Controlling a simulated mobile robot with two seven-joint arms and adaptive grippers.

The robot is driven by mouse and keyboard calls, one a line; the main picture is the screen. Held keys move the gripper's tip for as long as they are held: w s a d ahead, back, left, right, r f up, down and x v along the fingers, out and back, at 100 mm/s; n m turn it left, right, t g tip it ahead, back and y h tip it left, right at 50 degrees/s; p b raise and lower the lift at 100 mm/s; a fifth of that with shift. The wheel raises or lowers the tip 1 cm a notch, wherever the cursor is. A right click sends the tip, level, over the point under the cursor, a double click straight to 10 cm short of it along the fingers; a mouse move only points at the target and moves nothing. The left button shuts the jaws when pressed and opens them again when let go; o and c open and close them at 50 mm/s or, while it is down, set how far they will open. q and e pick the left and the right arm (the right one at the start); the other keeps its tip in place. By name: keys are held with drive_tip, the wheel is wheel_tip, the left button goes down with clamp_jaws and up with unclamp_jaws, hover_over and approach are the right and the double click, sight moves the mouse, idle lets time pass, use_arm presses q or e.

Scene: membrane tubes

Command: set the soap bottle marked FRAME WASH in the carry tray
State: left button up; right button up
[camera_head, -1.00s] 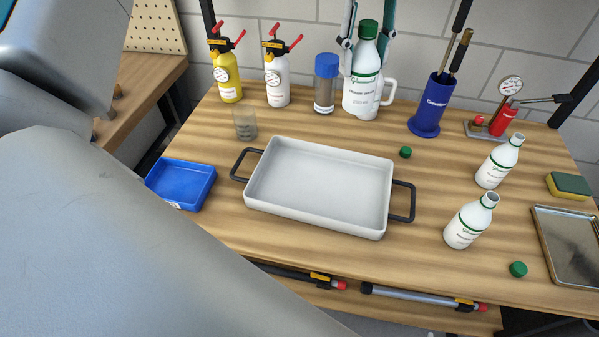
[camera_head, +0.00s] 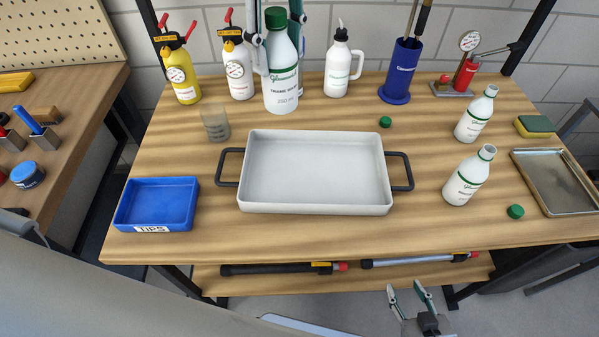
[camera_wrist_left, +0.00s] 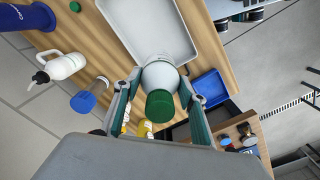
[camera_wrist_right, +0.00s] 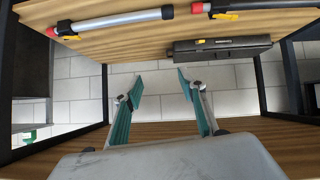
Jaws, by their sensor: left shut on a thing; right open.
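The white soap bottle (camera_head: 282,90) with a green cap and a label reading FRAME WASH is upright between the fingers of my left gripper (camera_head: 277,48), at the back of the table. It is behind the carry tray in the head view; whether its base is clear of the table is hard to tell. The left wrist view shows the bottle (camera_wrist_left: 160,77) gripped, its cap towards the camera. The carry tray (camera_head: 315,207), pale grey with two black handles, is empty mid-table. My right gripper (camera_head: 407,291) is open and empty below the front edge; its wrist view shows the fingers (camera_wrist_right: 159,80) apart.
Yellow (camera_head: 182,80) and white (camera_head: 238,72) pump bottles, a black-topped jug (camera_head: 340,70) and a blue holder (camera_head: 403,70) line the back. A clear cup (camera_head: 215,123) and blue bin (camera_head: 157,205) are left. Two uncapped bottles (camera_head: 465,182) (camera_head: 475,118) stand right.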

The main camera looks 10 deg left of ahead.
sight(279, 92)
use_arm(q)
drive_tip(key=shift+s+a+f, duration=0.1)
drive_tip(key=shift+s+f, duration=0.1)
drive_tip(key=shift+f, duration=0.05)
wheel_tip(279, 92, down, 20)
drive_tip(key=b, duration=0.2)
drive_tip(key=shift+r, duration=0.25)
drive_tip(key=shift+f, duration=0.15)
drive_tip(key=o, duration=1.3)
drive_tip(key=shift+o, duration=0.2)
wheel_tip(279, 92, up, 12)
drive_tip(key=shift+r+p, duration=0.15)
drive_tip(key=shift+p, duration=0.3)
